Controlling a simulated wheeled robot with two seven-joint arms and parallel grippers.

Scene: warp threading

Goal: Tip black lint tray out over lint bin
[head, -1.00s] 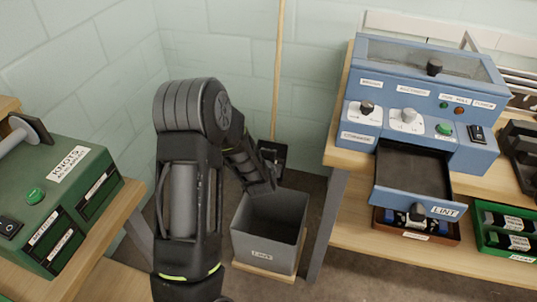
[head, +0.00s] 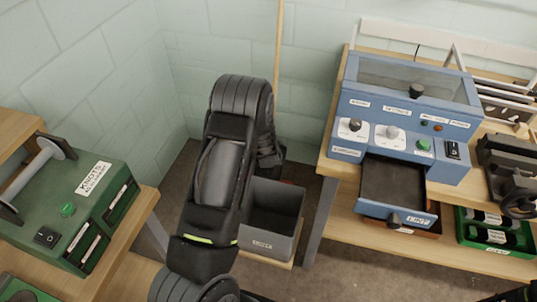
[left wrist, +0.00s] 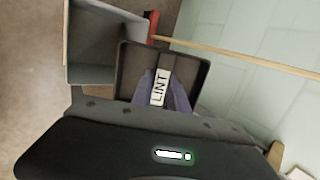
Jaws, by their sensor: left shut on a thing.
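In the left wrist view, a black tray (left wrist: 205,70) with a white LINT label is between the fingers of my left gripper (left wrist: 161,84), which is shut on it. The grey lint bin (left wrist: 92,40) is close beside the tray there, toward the upper left. In the head view the bin (head: 276,200) stands low between the two benches, partly hidden by my left arm. That arm also hides my left gripper and the tray, so I cannot tell the tray's height or exact tilt. No contents can be made out in the tray.
A blue machine (head: 405,103) on the right bench has an open, dark-floored drawer (head: 392,185). A green machine (head: 75,190) marked KNOTS is on the left bench. A wooden handle (head: 279,55) leans against the wall behind the bin.

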